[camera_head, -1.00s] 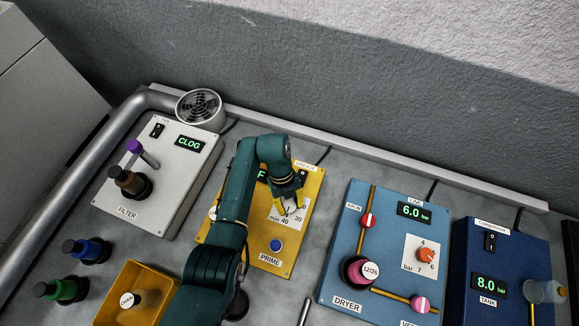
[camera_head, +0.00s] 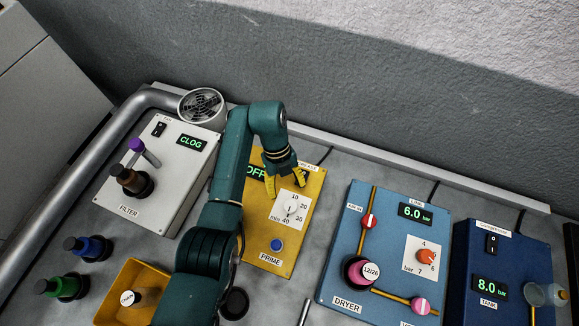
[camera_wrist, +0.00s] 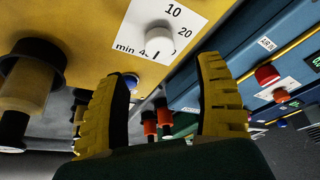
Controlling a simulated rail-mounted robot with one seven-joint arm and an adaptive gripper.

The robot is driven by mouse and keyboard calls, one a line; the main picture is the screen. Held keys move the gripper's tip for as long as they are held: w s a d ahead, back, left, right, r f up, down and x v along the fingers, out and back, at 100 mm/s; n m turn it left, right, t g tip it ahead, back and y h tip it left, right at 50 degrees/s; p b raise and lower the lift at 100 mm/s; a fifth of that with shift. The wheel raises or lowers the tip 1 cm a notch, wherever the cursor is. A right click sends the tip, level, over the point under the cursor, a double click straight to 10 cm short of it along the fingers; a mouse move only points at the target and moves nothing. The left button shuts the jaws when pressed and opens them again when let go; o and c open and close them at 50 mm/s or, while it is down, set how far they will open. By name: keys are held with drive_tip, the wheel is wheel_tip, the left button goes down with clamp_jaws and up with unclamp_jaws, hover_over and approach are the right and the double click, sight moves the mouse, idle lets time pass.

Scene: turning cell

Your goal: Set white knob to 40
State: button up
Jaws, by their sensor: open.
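The white knob (camera_head: 291,208) sits on a white dial plate with 10, 20, 30, 40 and min, on the yellow PRIME panel (camera_head: 262,254). Its dark mark points down, near the 40, as the wrist view shows on the knob (camera_wrist: 159,36); the exact setting is hard to read. My gripper (camera_head: 285,184) is open and empty, apart from the knob and just above it in the head view. In the wrist view the yellow fingers (camera_wrist: 162,75) stand apart, with the knob beyond their tips. The green OFF display (camera_head: 255,172) is partly hidden by my arm.
A blue button (camera_head: 277,245) is below the dial. The grey FILTER box (camera_head: 180,191) is left, the blue DRYER panel (camera_head: 343,287) right, the dark blue TANK box (camera_head: 480,259) farther right. A yellow bin (camera_head: 119,283) is at lower left. Bare bench lies between PRIME and DRYER.

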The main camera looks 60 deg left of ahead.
drive_tip(key=v, duration=0.3)
drive_tip(key=shift+r, duration=0.15)
idle(0.5)
